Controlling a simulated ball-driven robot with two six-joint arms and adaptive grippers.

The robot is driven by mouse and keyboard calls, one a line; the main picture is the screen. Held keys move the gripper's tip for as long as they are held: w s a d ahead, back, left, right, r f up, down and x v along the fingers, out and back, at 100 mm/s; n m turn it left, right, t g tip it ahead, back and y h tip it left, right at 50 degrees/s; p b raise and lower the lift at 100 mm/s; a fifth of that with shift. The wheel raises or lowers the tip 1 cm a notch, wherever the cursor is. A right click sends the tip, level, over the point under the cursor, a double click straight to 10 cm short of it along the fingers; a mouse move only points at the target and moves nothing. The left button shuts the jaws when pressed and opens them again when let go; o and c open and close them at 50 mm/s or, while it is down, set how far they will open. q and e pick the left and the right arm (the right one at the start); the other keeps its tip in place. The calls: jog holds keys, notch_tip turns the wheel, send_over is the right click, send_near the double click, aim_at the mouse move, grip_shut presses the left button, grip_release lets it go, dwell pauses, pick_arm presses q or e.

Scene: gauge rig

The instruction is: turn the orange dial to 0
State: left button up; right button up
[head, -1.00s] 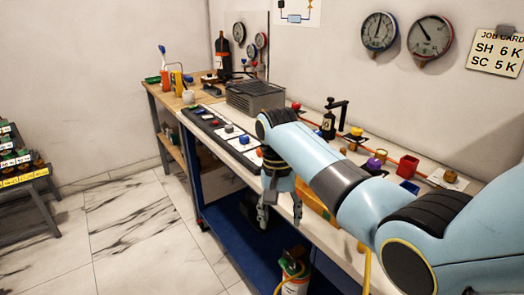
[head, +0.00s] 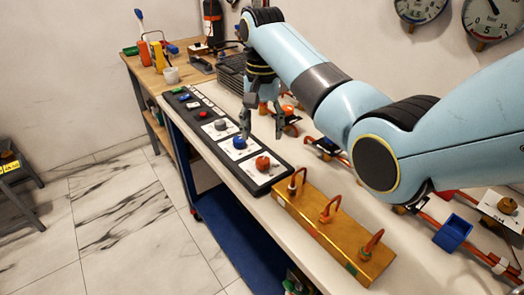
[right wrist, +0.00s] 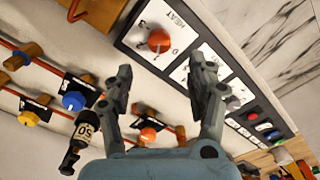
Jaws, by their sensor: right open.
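The orange dial (head: 262,162) is a round orange-red knob on a white plate at the near end of the black control panel (head: 215,143). In the right wrist view, the dial (right wrist: 159,40) stands beside the word HEAT, with digits around it. Its exact setting is too small to tell. My right gripper (head: 262,122) is open and empty above the panel, farther along than the orange dial and near the blue dial (head: 240,142). In the right wrist view, the orange dial shows just beyond the gap between the open fingertips (right wrist: 161,66). My left gripper is out of view.
A grey dial (head: 220,124) sits farther along the panel. A brass block (head: 335,232) with red hooks stands at the panel's near end.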

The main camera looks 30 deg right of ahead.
aim_at(263, 160)
notch_tip(263, 160, down, 5)
jog(key=shift+s+f, duration=0.1)
jog(key=shift+f, duration=0.1)
notch_tip(263, 160, down, 3)
jog(key=shift+f+b, duration=0.15)
jog(key=shift+b, duration=0.2)
jog(key=shift+f, duration=0.3)
jog(key=c, duration=1.1)
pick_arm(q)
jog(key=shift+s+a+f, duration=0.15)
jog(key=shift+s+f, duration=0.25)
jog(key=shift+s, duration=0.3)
pick_arm(e)
jog(key=shift+c, duration=0.2)
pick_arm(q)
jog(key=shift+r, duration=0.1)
